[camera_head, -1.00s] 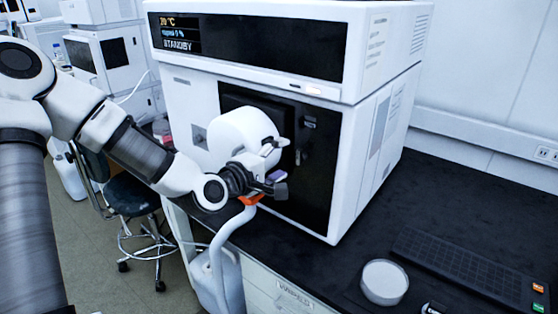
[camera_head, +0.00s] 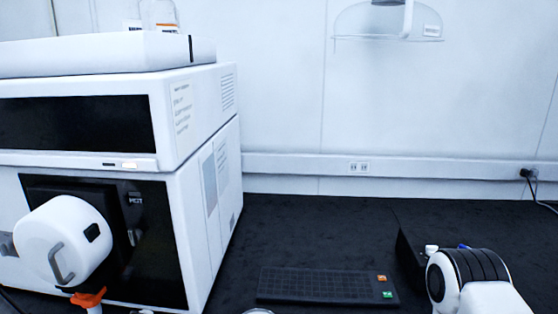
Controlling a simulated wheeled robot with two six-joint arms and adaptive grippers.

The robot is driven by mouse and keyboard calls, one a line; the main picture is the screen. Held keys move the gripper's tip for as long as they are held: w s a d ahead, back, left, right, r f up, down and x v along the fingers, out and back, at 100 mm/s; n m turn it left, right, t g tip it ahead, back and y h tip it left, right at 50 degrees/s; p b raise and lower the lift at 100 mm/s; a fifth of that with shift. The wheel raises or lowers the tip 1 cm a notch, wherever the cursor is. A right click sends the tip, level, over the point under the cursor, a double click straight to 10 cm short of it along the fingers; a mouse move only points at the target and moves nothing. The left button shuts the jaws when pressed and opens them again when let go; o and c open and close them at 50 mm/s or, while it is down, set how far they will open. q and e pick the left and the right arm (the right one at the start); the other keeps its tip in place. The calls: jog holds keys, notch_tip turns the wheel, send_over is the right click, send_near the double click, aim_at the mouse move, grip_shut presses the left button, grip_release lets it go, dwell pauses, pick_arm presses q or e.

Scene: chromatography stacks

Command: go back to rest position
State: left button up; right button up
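Neither my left gripper nor my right gripper shows in the head view now. A white rounded arm-like joint with dark rings stands at the bottom right; it looks like part of my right arm, but its gripper is out of frame. The chromatography instrument (camera_head: 205,255) stands at the left, its display panel (camera_head: 75,124) dark. A white drum-shaped housing (camera_head: 62,238) with a grey handle sticks out of its black front, with no gripper at it. An orange collar (camera_head: 88,298) sits below the housing.
A black keypad (camera_head: 320,284) with orange and green keys lies on the dark bench (camera_head: 300,225) right of the instrument. A dark box (camera_head: 409,258) sits farther right. A clear hood (camera_head: 388,22) hangs above. The bench behind the keypad is clear.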

pick_arm(q)
jog(key=s+d+f+m+g, duration=0.2)
jog(key=s+f, duration=0.2)
jog(key=f, duration=0.3)
jog(key=s+d+f+m+g, duration=0.1)
jog(key=s+d+f+g, duration=0.15)
jog(key=s+f, duration=0.3)
jog(key=s+f+m+g, duration=0.3)
jog(key=s+f+m, duration=0.2)
jog(key=s, duration=0.3)
jog(key=s+d+f+m+g+y, duration=0.1)
jog(key=s+f+m+g, duration=0.2)
jog(key=s+m, duration=0.3)
jog(key=shift+s+d+f+m+y, duration=0.15)
jog(key=shift+s+f+m+y, duration=0.15)
jog(key=shift+s+f, duration=0.8)
jog(key=shift+s+r, duration=0.2)
jog(key=shift+r, duration=0.05)
